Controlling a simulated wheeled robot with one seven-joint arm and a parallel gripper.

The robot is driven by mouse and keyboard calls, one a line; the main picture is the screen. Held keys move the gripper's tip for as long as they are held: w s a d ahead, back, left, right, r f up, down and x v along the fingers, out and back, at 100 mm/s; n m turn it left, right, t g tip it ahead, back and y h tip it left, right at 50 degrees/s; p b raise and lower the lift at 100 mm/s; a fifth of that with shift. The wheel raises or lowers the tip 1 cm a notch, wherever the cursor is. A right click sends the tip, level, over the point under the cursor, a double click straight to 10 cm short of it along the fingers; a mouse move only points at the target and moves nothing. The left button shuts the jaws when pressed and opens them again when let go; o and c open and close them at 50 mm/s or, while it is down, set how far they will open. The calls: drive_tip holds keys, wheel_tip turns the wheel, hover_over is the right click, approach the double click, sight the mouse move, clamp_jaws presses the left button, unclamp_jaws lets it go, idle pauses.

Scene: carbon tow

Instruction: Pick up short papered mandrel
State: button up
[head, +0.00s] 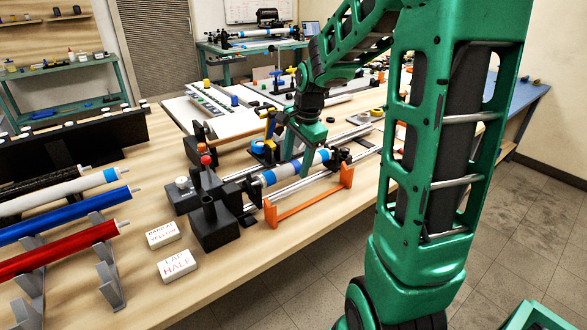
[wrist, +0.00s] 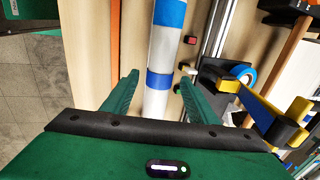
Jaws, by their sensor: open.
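The short papered mandrel (head: 285,171) is a white tube with blue bands, lying level in a black and silver winding fixture (head: 212,205) on the wooden bench. In the wrist view the white and blue tube (wrist: 163,45) runs up the middle of the picture. My gripper (wrist: 159,77) is open, with one green finger on each side of the tube, and I cannot tell whether either finger touches it. In the head view my gripper (head: 305,150) points down over the mandrel and hides part of it.
An orange bracket (head: 310,199) stands along the near side of the fixture. A blue tape roll with a yellow and blue holder (wrist: 262,108) is close to the right finger. Red, blue, white and black tubes lie on a rack (head: 108,270) at left. Two white labelled blocks (head: 178,266) lie in front.

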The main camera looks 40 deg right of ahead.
drive_tip(key=shift+f, duration=0.3)
drive_tip(key=shift+c, duration=0.7)
drive_tip(key=c, duration=1.2)
drive_tip(key=shift+r, duration=0.1)
